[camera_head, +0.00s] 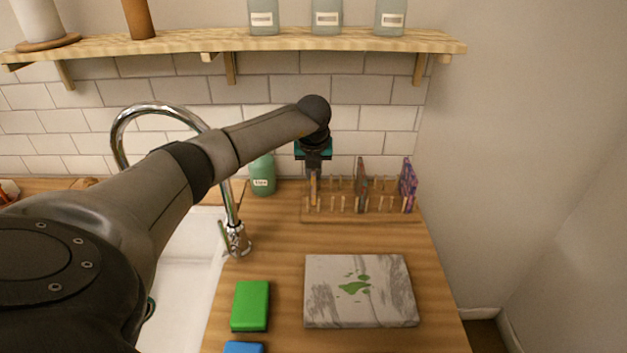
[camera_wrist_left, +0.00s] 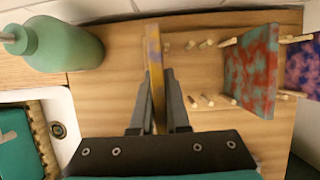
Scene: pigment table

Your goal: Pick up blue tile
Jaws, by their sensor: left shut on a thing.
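My left gripper (camera_head: 313,172) points down at the left end of a wooden peg rack (camera_head: 350,216) and is shut on a thin tile. This held tile (camera_wrist_left: 155,75) is seen edge-on in the left wrist view, orange-yellow with purplish patches; its faces are hidden. It is upright at the rack, and I cannot tell if it still rests there. A teal-and-red tile (camera_wrist_left: 252,70) stands in the rack to its right. A blue-purple tile (camera_head: 408,184) stands at the rack's right end, partly visible in the left wrist view (camera_wrist_left: 303,65). My right gripper is not in view.
A green bottle (camera_head: 263,176) stands left of the rack. A tall chrome faucet (camera_head: 236,238) rises beside the sink (camera_head: 185,300). A marble board (camera_head: 335,308) with green smears, a green sponge (camera_head: 250,305) and a blue block (camera_head: 244,348) lie nearer. A shelf (camera_head: 300,42) hangs above.

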